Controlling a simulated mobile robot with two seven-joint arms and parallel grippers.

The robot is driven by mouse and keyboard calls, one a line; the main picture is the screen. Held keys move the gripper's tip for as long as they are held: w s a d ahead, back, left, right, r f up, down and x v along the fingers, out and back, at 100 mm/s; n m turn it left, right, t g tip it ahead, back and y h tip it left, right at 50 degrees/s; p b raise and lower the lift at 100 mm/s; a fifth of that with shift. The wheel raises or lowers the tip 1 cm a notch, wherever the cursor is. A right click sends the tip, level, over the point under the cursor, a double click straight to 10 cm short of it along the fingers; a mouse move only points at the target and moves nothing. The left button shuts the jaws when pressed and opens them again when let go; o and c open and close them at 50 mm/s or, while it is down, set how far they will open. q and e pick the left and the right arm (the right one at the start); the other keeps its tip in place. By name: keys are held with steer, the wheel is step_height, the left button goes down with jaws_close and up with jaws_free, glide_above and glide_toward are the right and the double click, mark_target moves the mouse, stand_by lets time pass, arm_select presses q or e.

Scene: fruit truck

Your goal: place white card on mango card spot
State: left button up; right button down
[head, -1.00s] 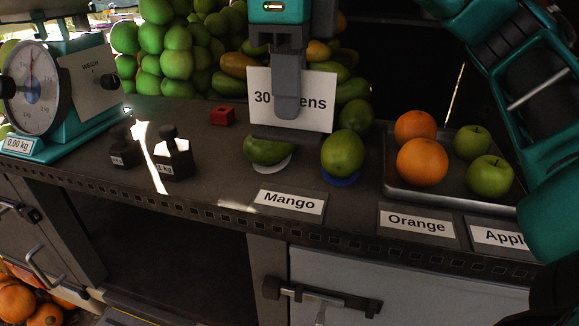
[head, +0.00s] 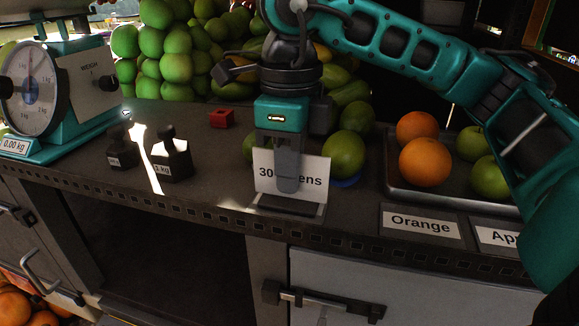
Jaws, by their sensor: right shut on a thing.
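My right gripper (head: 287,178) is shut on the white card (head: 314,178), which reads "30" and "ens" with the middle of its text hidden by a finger. The card is upright, facing the front, low over the counter near its front edge. It is at the mango card spot, where a dark base and a pale strip (head: 313,211) show just below it. The "Mango" label is covered from view. I cannot tell whether the card touches the spot. My left gripper is not in view.
A green mango (head: 344,154) stands close behind the card, with another partly hidden. An "Orange" label (head: 421,222) and a metal tray (head: 396,190) of oranges and apples are to the right. Black weights (head: 172,160), a red block (head: 222,118) and a teal scale (head: 70,95) are left.

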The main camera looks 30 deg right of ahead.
steer(key=shift+f, duration=0.1)
steer(key=shift+f, duration=0.15)
steer(key=c, duration=1.2)
jaws_free()
steer(key=shift+c, duration=0.2)
steer(key=shift+r, duration=0.35)
step_height(320, 180, up, 10)
steer(key=shift+f+p, duration=0.2)
steer(key=shift+p, duration=0.8)
steer(key=shift+r, duration=1.15)
